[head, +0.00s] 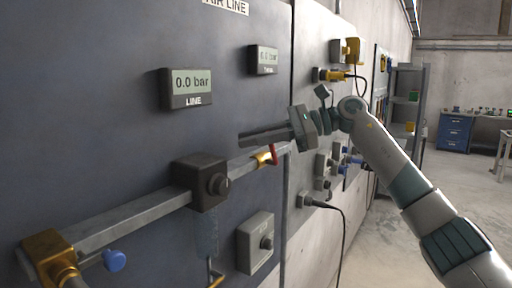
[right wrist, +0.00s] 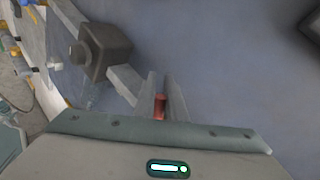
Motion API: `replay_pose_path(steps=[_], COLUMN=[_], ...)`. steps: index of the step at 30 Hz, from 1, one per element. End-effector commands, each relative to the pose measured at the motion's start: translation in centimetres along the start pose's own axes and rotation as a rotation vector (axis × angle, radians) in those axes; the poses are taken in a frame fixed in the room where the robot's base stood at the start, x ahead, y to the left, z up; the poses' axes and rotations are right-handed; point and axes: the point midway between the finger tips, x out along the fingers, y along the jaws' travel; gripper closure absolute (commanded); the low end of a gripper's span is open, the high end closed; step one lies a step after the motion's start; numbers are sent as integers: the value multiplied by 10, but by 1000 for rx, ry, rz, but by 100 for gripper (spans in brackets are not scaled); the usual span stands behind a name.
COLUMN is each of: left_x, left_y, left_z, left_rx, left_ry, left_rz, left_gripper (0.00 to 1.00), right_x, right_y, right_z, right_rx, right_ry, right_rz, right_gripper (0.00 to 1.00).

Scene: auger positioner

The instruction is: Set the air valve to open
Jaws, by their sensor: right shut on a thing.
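The air valve is a brass body (head: 262,159) on the grey pipe, with a red lever (head: 273,154) at its right side. The lever points up towards my fingers. My right gripper (head: 243,138) reaches in from the right, just above the valve, with its fingers pointing left along the panel. In the right wrist view, the red lever (right wrist: 160,106) lies between the two fingers of the right gripper (right wrist: 161,78), which is shut on it. The fingers hide the lever's tip in the head view. My left gripper is not in view.
A dark regulator block with a knob (head: 203,183) sits on the pipe left of the valve. Two displays, LINE (head: 187,88) and a smaller one (head: 263,60), read 0.0 bar. A grey knob box (head: 255,243) is below. Open floor lies at the right.

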Motion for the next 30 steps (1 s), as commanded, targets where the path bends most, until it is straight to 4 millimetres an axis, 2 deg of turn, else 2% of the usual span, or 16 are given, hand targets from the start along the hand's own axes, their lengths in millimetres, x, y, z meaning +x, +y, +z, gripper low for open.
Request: replay_pose_path(steps=[1, 7, 23, 24, 26, 30], left_x=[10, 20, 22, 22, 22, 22], left_y=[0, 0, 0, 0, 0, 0], left_z=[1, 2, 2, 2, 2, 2], left_rx=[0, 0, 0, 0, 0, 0], left_ry=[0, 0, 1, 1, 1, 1], left_rz=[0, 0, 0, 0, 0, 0], left_gripper=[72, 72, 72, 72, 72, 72], right_x=[2, 7, 8, 8, 8, 8], right_y=[4, 10, 12, 12, 12, 12], right_z=[-3, -4, -4, -4, -4, -4], right_rx=[-28, -107, -140, -140, -140, -139], right_ry=[17, 69, 93, 93, 93, 93], right_rz=[-1, -1, -1, -1, -1, -1], right_gripper=[100, 100, 100, 87, 73, 71])
